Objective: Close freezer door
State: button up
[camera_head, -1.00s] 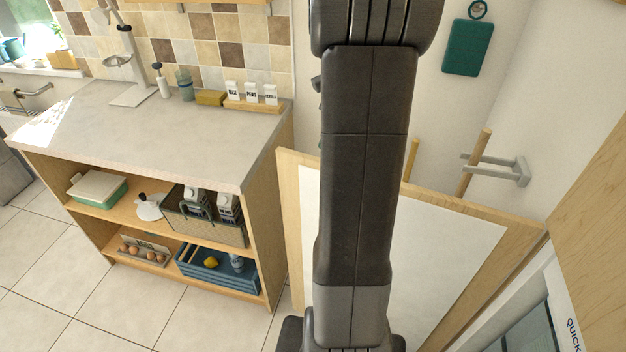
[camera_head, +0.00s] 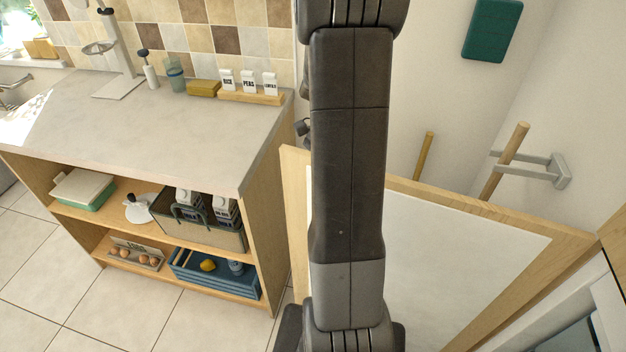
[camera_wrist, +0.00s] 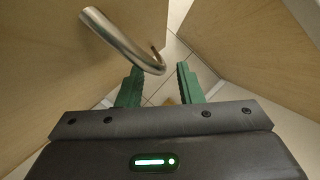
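The freezer door (camera_head: 465,262) stands open in the head view, a wood-edged panel with a white inner face. Part of the freezer's pale frame (camera_head: 590,318) shows at the lower right. In the wrist view, a curved metal handle (camera_wrist: 124,42) crosses in front of a wooden panel (camera_wrist: 45,60) that seems to be the door's outer face. My gripper (camera_wrist: 160,71) has green fingers, open and apart, with tiled floor showing between them. The handle's bent end is close to the left finger; I cannot tell whether they touch. My arm hides part of the door in the head view.
A shelf unit with a grey counter (camera_head: 150,140) stands left of the door, close to its free edge. Wooden poles on a wall bracket (camera_head: 540,170) are behind the door. A second wooden panel (camera_wrist: 250,45) is at right in the wrist view. Tiled floor is open at lower left.

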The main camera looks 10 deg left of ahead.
jog(key=shift+s+a+f, duration=0.2)
jog(key=shift+f, duration=0.45)
grip_shut()
